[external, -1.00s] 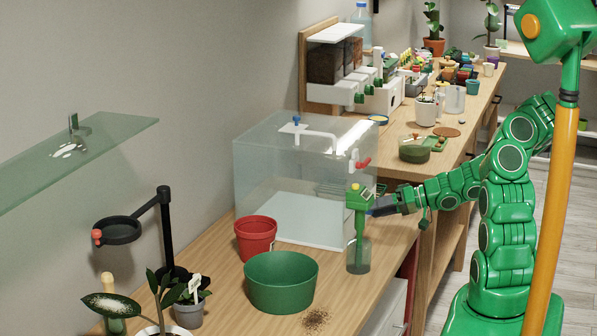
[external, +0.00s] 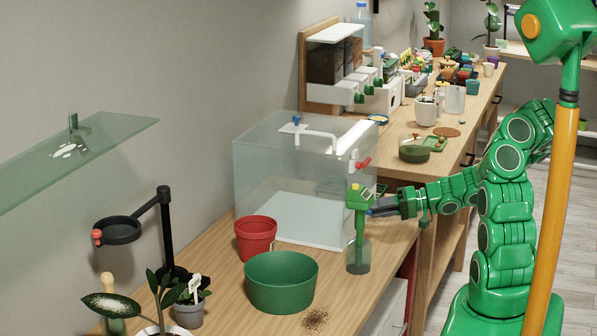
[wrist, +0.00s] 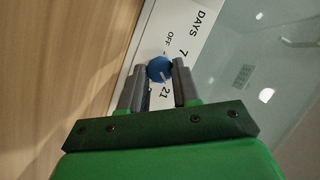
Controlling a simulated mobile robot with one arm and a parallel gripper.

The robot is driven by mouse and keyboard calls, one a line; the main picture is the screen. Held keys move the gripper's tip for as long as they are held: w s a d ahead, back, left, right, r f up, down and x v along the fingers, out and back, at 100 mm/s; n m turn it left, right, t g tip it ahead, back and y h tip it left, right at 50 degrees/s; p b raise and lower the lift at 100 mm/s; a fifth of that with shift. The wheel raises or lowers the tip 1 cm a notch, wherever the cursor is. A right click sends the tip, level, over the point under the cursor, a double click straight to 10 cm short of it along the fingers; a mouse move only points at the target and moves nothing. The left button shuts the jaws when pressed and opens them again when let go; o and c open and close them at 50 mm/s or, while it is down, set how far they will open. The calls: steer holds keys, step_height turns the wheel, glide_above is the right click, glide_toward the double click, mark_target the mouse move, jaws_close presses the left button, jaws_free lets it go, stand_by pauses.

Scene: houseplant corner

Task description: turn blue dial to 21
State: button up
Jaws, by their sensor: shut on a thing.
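In the wrist view the blue dial (wrist: 159,69) sits on a white panel (wrist: 190,20) printed with DAYS, 7, OFF and 21. My gripper (wrist: 160,82) is shut on the dial, one grey finger on each side of it. A pale mark on the dial points down and right, roughly toward the 21; its exact setting is hard to tell. In the external view my gripper (external: 374,211) is at the front right of the clear glass tank (external: 270,165), and the dial is hidden there.
A green tub (external: 281,283) and a red pot (external: 256,239) stand on the wooden bench to the left. Some soil (external: 316,319) is spilled near the bench's front.

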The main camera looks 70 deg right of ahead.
steer(key=shift+d+f+m+y, duration=0.1)
steer(key=shift+m+y, duration=0.3)
steer(key=shift+m, duration=0.5)
jaws_close()
steer(key=o, duration=1)
jaws_free()
steer(key=shift+o, duration=0.2)
steer(key=shift+v, duration=3.9)
steer(key=shift+f, duration=0.15)
